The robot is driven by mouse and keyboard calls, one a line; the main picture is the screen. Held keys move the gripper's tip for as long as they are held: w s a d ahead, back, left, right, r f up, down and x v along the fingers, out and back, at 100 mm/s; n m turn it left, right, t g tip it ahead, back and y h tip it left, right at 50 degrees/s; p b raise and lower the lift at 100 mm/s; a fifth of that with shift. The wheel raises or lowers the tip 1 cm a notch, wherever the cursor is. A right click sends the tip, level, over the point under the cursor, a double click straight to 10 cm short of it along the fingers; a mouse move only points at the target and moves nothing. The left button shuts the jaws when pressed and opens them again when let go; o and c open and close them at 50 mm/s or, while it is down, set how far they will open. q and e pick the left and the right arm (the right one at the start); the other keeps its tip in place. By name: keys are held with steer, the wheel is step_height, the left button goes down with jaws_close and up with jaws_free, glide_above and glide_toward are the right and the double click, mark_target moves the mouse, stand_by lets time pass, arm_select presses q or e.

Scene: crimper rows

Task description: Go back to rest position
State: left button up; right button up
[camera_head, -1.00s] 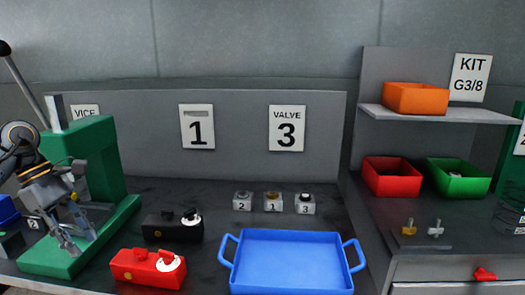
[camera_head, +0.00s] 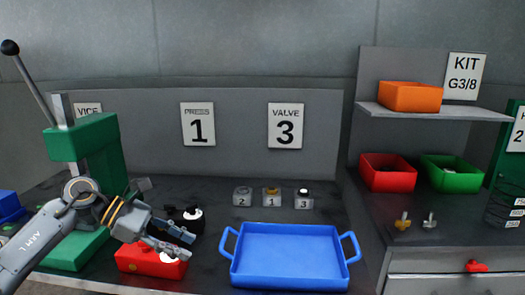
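My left gripper (camera_head: 185,244) is in the camera_head view at the lower left, above the red box with a white disc (camera_head: 140,260). Its two fingers point right and stand apart, with nothing visible between them. The arm comes in from the left, in front of the green press (camera_head: 85,140). The gripper and arm hide most of the black box (camera_head: 196,217) and part of the red one. My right gripper is not in view.
A blue tray (camera_head: 290,284) with two handles lies at the front centre. Several small numbered blocks (camera_head: 272,197) stand behind it. An orange bin (camera_head: 410,97) is on the shelf; a red bin (camera_head: 388,180) and a green bin (camera_head: 452,182) stand below. Two small fittings (camera_head: 402,222) lie at right.

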arm_select(q)
steer(key=d+r+n+t+h, duration=0.4)
steer(key=d+n+t+h, duration=0.3)
steer(key=d+n, duration=0.4)
steer(key=s+a+f+n+t+y, duration=0.2)
steer(key=a+f+n+y, duration=0.3)
steer(key=n, duration=0.6)
steer(key=s+a+f+n+t+y, duration=0.2)
steer(key=a+f+n+y, duration=0.1)
steer(key=f+n+y, duration=0.65)
steer(key=s+a+f+n+t+y, duration=0.25)
steer(key=a+f+n, duration=0.25)
steer(key=n, duration=0.8)
steer(key=s+f+n+g, duration=0.4)
steer(key=s+f+g, duration=0.25)
steer(key=s, duration=0.55)
steer(key=s+f+n+g, duration=0.45)
steer(key=s+f, duration=0.35)
steer(key=s, duration=0.5)
step_height(320, 180, down, 24)
steer(key=g, duration=0.2)
steer(key=s+a+f, duration=0.2)
steer(key=s+f, duration=0.6)
steer(key=s, duration=0.1)
steer(key=s+a+f+m+y, duration=0.1)
steer(key=s+f, duration=0.7)
steer(key=f, duration=0.1)
steer(key=shift+s+a+f+g, duration=0.25)
steer(key=shift+s+a+g, duration=0.1)
steer(key=shift+g, duration=0.1)
